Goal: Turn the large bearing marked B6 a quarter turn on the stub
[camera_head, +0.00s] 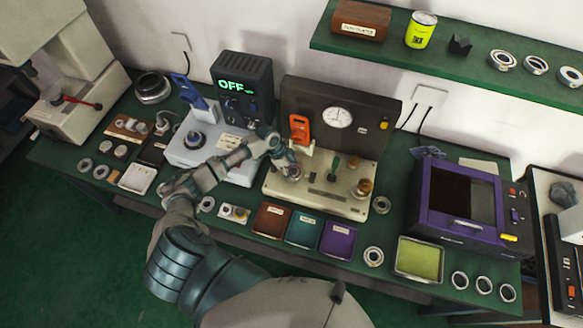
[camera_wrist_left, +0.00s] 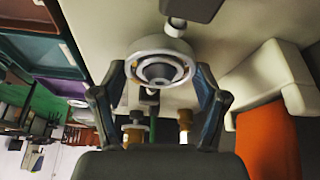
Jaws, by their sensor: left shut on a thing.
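The large bearing (camera_wrist_left: 158,47) is a pale metal ring with a dark centre, seen nearly face-on in the left wrist view. In the head view it is a small ring (camera_head: 294,172) at the left of the beige base of the gauge stand (camera_head: 318,200). My left gripper (camera_head: 284,162) reaches it from the left. In the wrist view its two fingers (camera_wrist_left: 160,68) close on the bearing from both sides. I cannot read a B6 mark, and the stub is mostly hidden by the bearing. My right gripper is not in view.
A green-handled lever (camera_head: 334,166) and a brass post (camera_head: 362,187) are to the right. Brown, teal and purple bins (camera_head: 339,238) line the front. A grey-white box (camera_head: 205,145) stands left.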

